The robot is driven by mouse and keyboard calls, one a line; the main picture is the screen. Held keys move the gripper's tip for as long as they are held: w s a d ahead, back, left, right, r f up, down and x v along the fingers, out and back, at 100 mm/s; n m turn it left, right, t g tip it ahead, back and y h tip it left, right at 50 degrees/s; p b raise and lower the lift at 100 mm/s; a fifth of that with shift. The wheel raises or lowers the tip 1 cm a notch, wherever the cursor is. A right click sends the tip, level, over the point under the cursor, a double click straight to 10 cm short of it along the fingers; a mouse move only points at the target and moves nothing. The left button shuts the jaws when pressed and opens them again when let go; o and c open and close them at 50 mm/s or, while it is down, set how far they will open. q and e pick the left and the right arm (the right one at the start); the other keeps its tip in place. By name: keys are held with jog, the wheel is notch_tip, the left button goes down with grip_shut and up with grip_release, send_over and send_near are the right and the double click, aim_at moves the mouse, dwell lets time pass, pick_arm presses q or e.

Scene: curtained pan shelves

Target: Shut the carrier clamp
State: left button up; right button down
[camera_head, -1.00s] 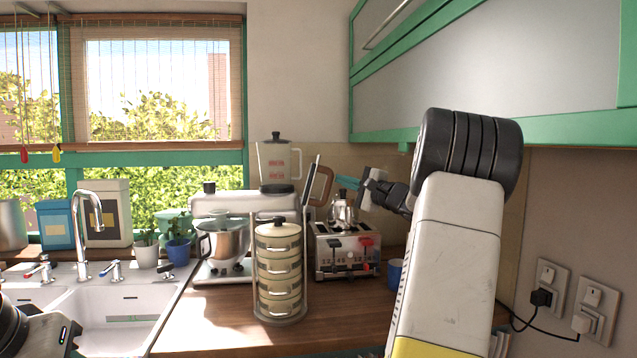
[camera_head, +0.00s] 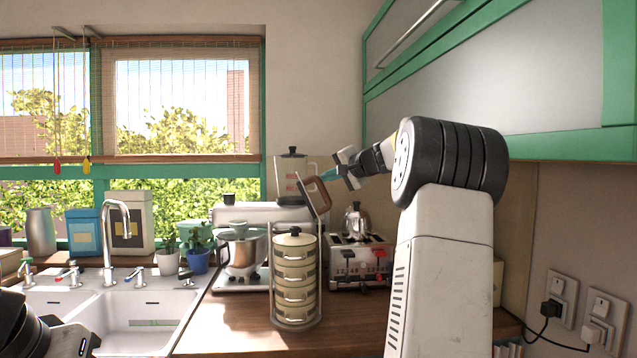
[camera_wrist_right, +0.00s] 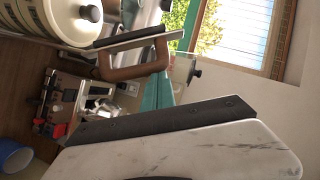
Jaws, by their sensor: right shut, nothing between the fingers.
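The carrier (camera_head: 295,283) is a stack of cream round tins in a metal frame on the wooden counter, upright, with a dark-knobbed lid. Its clamp (camera_head: 317,196), a brown wooden grip on metal bars, stands tilted up above the lid, leaning right. In the right wrist view, the clamp (camera_wrist_right: 132,73) is beside the cream lid (camera_wrist_right: 62,18). My right gripper (camera_head: 328,174) is shut and empty, its teal fingers at the clamp's upper right side. The fingers (camera_wrist_right: 158,92) reach the grip in the wrist view; I cannot tell whether they touch. My left gripper's fingers are out of view.
A toaster (camera_head: 362,265) with a kettle behind it stands right of the carrier. The sink (camera_head: 140,315) lies further left. A green-edged cupboard (camera_head: 500,80) hangs above my right arm.

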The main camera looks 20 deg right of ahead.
jog(key=w+a+f+n+g+h, duration=0.1)
jog(key=w+a+f+n+h, duration=0.1)
jog(key=a, duration=0.4)
jog(key=w+a+f+n+g+h, duration=0.1)
jog(key=a+f+n+g+h, duration=0.1)
jog(key=a, duration=0.5)
jog(key=f+n+h, duration=0.1)
jog(key=n+h, duration=0.1)
jog(key=shift+w+f+n+g, duration=0.15)
jog(key=shift+w+n+g, duration=0.15)
jog(key=shift+w+n, duration=0.1)
jog(key=shift+s, duration=0.1)
jog(key=w+r+v, duration=0.2)
jog(key=v, duration=1.1)
jog(key=s+a+f+n+g+y, duration=0.2)
jog(key=s+a+f, duration=0.1)
jog(key=s+f, duration=1)
jog(key=s+a+f+n+g+y, duration=0.2)
jog(key=s+a+f, duration=0.2)
jog(key=s+f, duration=1)
jog(key=s, duration=0.7)
jog(key=shift+s+a+f+g, duration=0.2)
jog(key=shift+s+g, duration=0.15)
jog(key=shift+g, duration=0.05)
